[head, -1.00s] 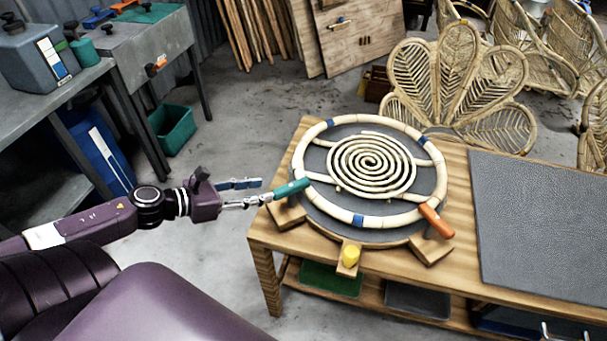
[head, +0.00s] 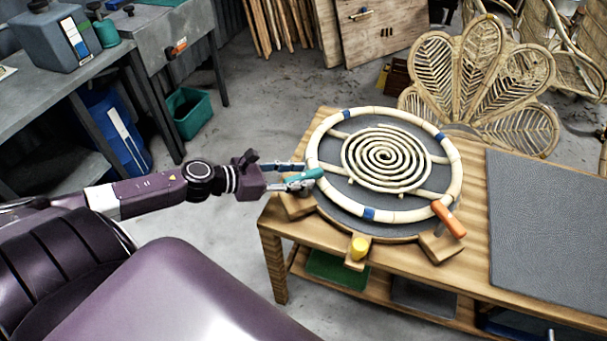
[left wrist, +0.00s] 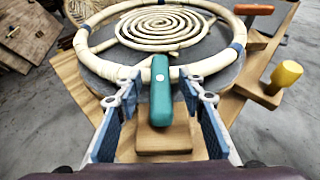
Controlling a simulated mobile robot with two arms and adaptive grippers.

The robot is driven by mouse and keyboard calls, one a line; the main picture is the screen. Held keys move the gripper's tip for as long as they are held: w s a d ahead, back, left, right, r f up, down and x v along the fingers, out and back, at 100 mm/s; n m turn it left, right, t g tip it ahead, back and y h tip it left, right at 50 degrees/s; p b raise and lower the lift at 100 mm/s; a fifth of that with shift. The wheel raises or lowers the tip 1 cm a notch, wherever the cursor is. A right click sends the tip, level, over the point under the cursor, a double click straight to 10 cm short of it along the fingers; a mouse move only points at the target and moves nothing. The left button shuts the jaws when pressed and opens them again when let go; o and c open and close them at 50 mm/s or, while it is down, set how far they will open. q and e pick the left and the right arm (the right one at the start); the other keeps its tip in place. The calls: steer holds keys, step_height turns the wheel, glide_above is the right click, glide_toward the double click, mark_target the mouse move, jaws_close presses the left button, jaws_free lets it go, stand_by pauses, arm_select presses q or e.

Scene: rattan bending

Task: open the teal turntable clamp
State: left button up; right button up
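The teal turntable clamp (head: 306,175) is a rounded handle at the left edge of the round grey turntable (head: 340,203). In the left wrist view the clamp (left wrist: 161,92) points toward me over a wooden block, its far end at the cream rattan ring (left wrist: 133,71). My left gripper (head: 300,171) is open around the clamp. In the left wrist view its fingers (left wrist: 161,98) stand on either side of the handle, with a visible gap on both sides. My right gripper is not in view.
An orange handle (head: 448,219) and a yellow knob (head: 359,248) are at the turntable's front rim. A rattan spiral (head: 388,157) lies in the ring. A grey mat (head: 550,230) covers the wooden table's right side. Open floor lies left of the table.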

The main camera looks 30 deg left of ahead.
arm_select(q)
steer(key=shift+x, duration=0.8)
jaws_close()
